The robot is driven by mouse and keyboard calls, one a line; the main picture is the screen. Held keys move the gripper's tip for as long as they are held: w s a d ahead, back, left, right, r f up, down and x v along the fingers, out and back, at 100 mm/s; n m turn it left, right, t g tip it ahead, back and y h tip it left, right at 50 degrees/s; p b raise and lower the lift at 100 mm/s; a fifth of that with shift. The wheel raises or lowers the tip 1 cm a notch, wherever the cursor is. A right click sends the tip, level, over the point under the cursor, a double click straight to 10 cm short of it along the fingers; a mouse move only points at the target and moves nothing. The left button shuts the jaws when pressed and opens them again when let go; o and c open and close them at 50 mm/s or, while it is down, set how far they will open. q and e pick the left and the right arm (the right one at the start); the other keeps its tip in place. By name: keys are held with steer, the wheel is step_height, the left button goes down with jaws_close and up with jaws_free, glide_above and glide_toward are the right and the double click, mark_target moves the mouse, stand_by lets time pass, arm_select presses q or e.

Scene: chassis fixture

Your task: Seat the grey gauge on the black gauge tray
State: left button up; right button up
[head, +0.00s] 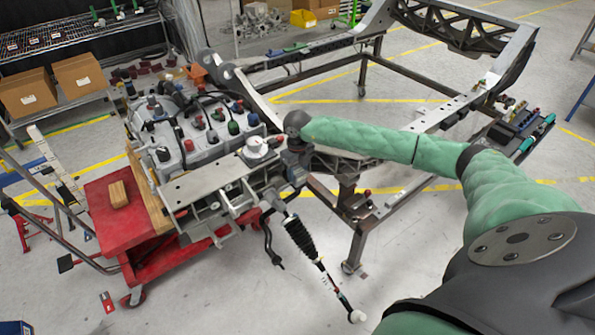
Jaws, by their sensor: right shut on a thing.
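My right gripper (276,147) is at the end of the green arm, over the right edge of the engine assembly. It is shut at the side of a pale round piece with a small red mark, which looks like the grey gauge (257,146). The fingertips are small and dark here, so the exact grip is hard to see. A black tray (522,128) with several small coloured pieces sits on the right rail of the frame, beyond my forearm; it looks like the gauge tray. It is well apart from the gripper. My left gripper is not in view.
The engine assembly (190,135) rests on a red cart (105,222) with a wooden block (118,194). The metal chassis frame (385,215) stands behind and under my forearm. A shelf with cardboard boxes (78,74) is at the left.

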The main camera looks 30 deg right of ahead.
stand_by(0.4)
steer(key=o, duration=1.3)
steer(key=shift+c, duration=0.2)
steer(key=shift+f, duration=0.15)
steer(key=shift+r+p, duration=0.9)
steer(key=shift+r, duration=2.7)
